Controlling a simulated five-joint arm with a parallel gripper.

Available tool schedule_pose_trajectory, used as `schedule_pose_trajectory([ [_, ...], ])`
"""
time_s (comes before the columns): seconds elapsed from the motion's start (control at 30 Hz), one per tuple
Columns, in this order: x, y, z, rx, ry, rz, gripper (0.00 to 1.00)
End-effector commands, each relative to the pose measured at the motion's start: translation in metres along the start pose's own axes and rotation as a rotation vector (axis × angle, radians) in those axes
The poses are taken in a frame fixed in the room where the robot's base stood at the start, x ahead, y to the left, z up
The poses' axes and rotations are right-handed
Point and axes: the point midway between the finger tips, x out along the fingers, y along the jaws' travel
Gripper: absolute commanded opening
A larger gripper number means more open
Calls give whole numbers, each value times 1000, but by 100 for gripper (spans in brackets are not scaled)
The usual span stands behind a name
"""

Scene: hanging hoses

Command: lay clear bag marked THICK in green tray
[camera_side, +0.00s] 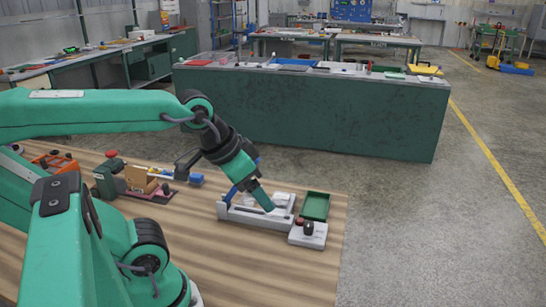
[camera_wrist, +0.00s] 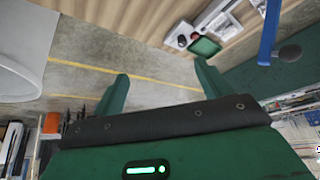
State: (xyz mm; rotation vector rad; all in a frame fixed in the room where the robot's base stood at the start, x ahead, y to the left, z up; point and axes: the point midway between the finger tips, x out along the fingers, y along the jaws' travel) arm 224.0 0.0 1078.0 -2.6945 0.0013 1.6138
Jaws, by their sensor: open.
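The green tray (camera_side: 316,206) sits at the right end of the wooden bench and looks empty. It also shows at the top of the wrist view (camera_wrist: 205,46). My gripper (camera_side: 267,201) appears in front of or above a pale grey fixture (camera_side: 238,214) left of the tray; its exact height is unclear. In the wrist view my gripper's two green fingers (camera_wrist: 160,82) stand wide apart with nothing between them. No clear bag or THICK marking can be made out; pale shapes on the fixture are too small to tell.
A grey control box (camera_side: 308,236) with a red button and black knob stands just in front of the tray. Brown and green items (camera_side: 138,180) sit at the bench's left. Bare wood (camera_side: 235,262) lies in front of the fixture.

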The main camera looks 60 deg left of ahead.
Motion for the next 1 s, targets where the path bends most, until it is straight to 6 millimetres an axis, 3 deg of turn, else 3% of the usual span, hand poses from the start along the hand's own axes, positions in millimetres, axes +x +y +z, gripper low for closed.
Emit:
schedule_pose_trajectory([
  [0.27,-12,0,-7,-1,3,0,76],
  [0.53,-47,0,-26,-1,3,0,76],
  [1.0,-42,-34,-80,-200,-131,-56,76],
])
